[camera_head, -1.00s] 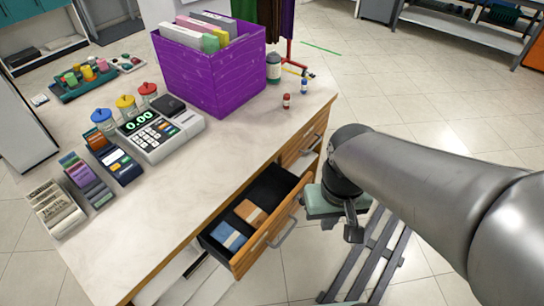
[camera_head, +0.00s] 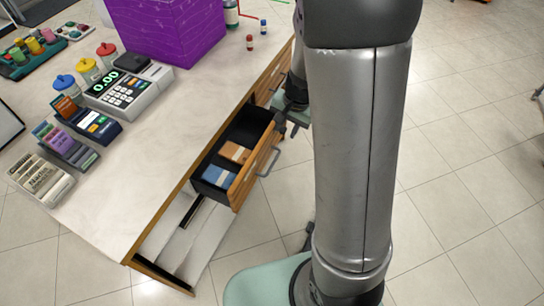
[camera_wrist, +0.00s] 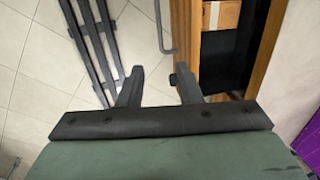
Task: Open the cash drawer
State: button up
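The cash drawer (camera_head: 258,170) has a wooden front and black interior and stands pulled out of the counter. Inside lie a blue bundle (camera_head: 215,177) and an orange-brown bundle (camera_head: 234,152). The drawer's bar handle (camera_head: 268,162) is on its front; part of it shows in the wrist view (camera_wrist: 160,25). My gripper (camera_wrist: 160,74) has its two fingers apart with nothing between them. Its right fingertip is close to the drawer front's near end in the wrist view; contact cannot be told. In the head view, my arm partly hides the gripper beside the drawer's far end.
The white counter top (camera_head: 130,175) carries a cash register (camera_head: 128,88), a purple box (camera_head: 170,30), lidded jars and card racks. An open space with a white shelf lies below the counter at the front left. A dark slatted rack (camera_wrist: 95,45) is on the floor.

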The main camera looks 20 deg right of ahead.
aim_at(275, 160)
jog(key=f+b, duration=0.1)
jog(key=f, duration=0.4)
jog(key=w+a+f, duration=0.1)
jog(key=f, duration=0.5)
jog(key=w+a+f+b, duration=0.1)
jog(key=f, duration=0.4)
jog(key=shift+w+a+f+b, duration=0.1)
jog(key=shift+a+f+b, duration=0.05)
jog(key=shift+f+b, duration=0.2)
grip_shut()
